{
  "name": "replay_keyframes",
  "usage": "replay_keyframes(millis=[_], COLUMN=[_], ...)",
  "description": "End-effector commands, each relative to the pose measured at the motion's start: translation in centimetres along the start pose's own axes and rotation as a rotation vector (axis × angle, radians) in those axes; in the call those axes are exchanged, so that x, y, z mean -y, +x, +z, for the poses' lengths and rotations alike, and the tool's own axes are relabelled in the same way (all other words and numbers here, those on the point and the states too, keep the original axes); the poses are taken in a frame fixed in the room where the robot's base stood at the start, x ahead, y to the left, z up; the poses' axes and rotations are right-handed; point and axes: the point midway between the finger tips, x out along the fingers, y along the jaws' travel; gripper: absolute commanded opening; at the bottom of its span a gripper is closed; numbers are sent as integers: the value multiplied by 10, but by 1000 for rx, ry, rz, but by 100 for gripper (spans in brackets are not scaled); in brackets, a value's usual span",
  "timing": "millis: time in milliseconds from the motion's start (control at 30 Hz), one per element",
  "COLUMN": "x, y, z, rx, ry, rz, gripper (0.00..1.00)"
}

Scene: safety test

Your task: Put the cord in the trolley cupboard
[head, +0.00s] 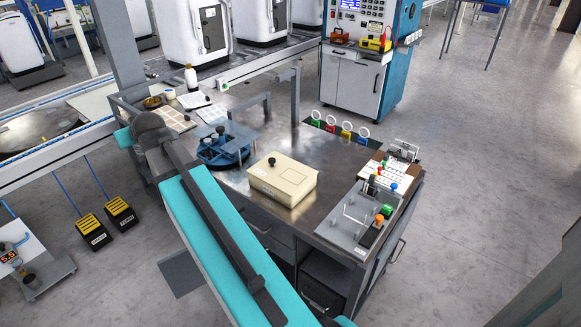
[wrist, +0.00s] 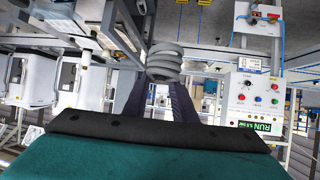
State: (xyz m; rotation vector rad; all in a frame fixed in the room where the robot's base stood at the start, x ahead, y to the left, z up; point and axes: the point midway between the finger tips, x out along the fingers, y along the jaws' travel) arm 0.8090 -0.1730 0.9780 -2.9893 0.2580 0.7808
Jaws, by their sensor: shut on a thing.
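The cord is a grey coil (wrist: 165,58) at the top middle of the wrist view. My gripper (wrist: 160,80) is shut on it, with its two dark fingers reaching up to the coil. I cannot make out the gripper or the cord in the head view, where my teal and dark arm links fill the lower left. A white cabinet with blue sides (head: 350,85) stands at the back of the head view. It looks like the trolley; its two front doors appear closed, and its inside is hidden.
A steel-topped bench (head: 315,150) stands between my arm and the cabinet. It carries a beige box (head: 282,180), a blue round fixture (head: 222,150) and a switch panel (head: 365,215). Grey floor (head: 480,150) is open to the right. A control box (wrist: 257,95) shows in the wrist view.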

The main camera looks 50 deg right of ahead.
Motion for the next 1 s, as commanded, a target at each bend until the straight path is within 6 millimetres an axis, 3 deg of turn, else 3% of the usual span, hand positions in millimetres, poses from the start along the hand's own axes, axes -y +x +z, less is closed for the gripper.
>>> replay_keyframes(millis=[33,467,1000], x=[-21,-171,-358], y=[4,8,-24], z=[4,34,93], rx=[0,3,1], ry=[11,83,176], rz=[19,146,310], gripper=[0,0,0])
